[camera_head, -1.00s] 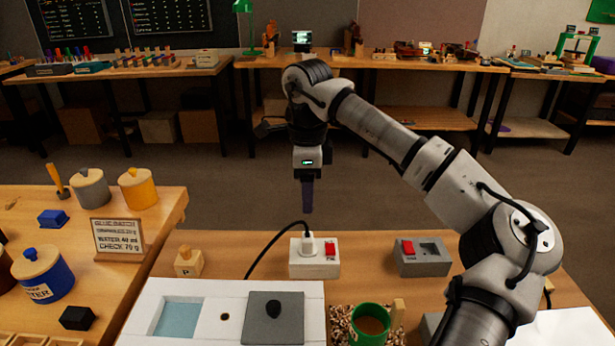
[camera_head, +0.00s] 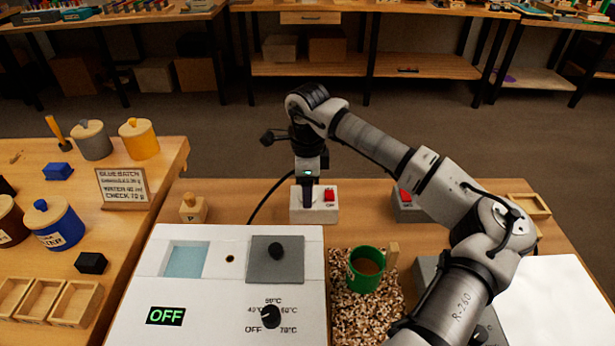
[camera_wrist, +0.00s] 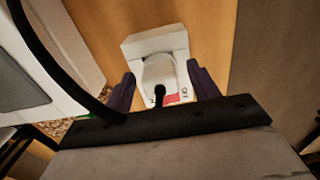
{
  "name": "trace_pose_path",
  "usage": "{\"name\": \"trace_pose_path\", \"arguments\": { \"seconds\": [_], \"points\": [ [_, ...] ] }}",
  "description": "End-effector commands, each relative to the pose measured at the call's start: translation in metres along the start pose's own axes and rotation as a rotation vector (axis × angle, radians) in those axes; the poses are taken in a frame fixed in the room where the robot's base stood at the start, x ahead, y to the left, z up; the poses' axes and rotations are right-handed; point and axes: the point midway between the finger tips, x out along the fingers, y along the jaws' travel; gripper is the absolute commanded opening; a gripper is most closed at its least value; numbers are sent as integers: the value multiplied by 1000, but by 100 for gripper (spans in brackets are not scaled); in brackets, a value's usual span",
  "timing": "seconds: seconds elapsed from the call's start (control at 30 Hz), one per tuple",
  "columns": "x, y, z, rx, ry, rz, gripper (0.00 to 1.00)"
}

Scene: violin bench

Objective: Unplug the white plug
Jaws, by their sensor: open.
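The white plug (camera_wrist: 160,72) sits in the white socket box (camera_wrist: 135,46), with its black cable leaving toward the wrist camera. My gripper (camera_wrist: 163,86) is open, with one dark finger on each side of the plug; I cannot tell whether either finger touches it. In the head view my gripper (camera_head: 308,203) is low over the white socket box (camera_head: 318,215) and hides the plug. The black cable (camera_head: 266,198) curves off to the left. A red switch (camera_head: 329,195) is on the box, right of the gripper.
A grey socket box (camera_head: 405,213) with a red switch stands to the right, partly behind my arm. A white heater unit (camera_head: 215,290) reading OFF is in front. A green cup (camera_head: 366,268) and a small wooden block (camera_head: 193,208) are nearby.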

Motion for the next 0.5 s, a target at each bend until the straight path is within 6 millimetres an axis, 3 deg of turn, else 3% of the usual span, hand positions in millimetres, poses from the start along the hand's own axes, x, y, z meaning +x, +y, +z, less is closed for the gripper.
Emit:
{"name": "trace_pose_path", "arguments": {
  "seconds": [0.2,0.5],
  "points": [
    [0,0,0,0,0,0,57],
    [0,0,0,0,0,0,18]
  ]
}}
